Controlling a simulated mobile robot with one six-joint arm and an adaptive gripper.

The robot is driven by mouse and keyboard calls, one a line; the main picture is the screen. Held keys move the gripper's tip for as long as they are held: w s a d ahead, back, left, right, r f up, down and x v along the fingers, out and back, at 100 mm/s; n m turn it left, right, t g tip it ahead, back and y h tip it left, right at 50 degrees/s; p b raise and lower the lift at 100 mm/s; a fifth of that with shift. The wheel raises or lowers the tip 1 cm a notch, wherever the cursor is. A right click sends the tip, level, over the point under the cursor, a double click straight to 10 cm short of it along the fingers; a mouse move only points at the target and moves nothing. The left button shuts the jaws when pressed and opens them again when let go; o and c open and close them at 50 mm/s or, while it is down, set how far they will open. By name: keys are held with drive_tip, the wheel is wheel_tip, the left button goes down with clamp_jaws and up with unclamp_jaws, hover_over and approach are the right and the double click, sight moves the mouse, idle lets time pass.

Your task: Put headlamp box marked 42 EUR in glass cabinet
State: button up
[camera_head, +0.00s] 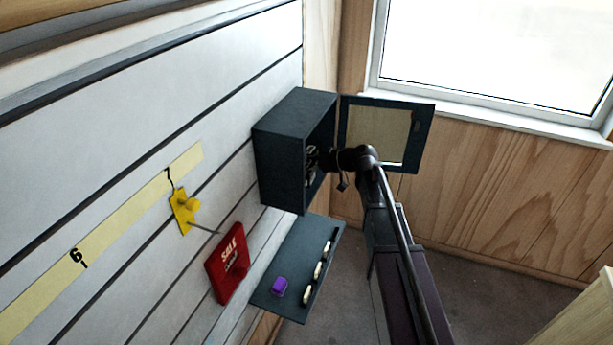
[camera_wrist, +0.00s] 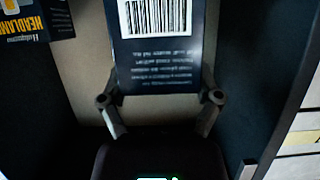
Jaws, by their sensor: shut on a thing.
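The dark cabinet (camera_head: 283,150) hangs on the slatted wall, its glass door (camera_head: 382,132) swung open to the right. My gripper (camera_head: 315,158) reaches into the cabinet opening; its fingers are mostly hidden in the head view. In the wrist view my gripper (camera_wrist: 160,98) is shut on a dark blue box (camera_wrist: 158,55) with a white barcode label and small print, inside the dark cabinet walls. No price shows on the side of it that I see. Another dark box (camera_wrist: 35,30) with yellow and white "HEADLAMP" lettering stands at the upper left of the wrist view.
Below the cabinet is a dark shelf (camera_head: 285,270) with a purple item (camera_head: 279,286) and several pale small pieces along its edge. A red SALE sign (camera_head: 228,263) and a yellow tag (camera_head: 184,208) are on the wall. A window is at upper right.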

sight(313, 173)
drive_tip(key=shift+f+b, duration=1.9)
drive_tip(key=shift+f, duration=0.1)
drive_tip(key=o, duration=1)
drive_tip(key=shift+s+d+r+p, duration=0.2)
drive_tip(key=shift+d+r+p, duration=0.15)
drive_tip(key=shift+d+r, duration=0.1)
drive_tip(key=p+v, duration=0.4)
drive_tip(key=v, duration=0.7)
drive_tip(key=shift+f, duration=0.1)
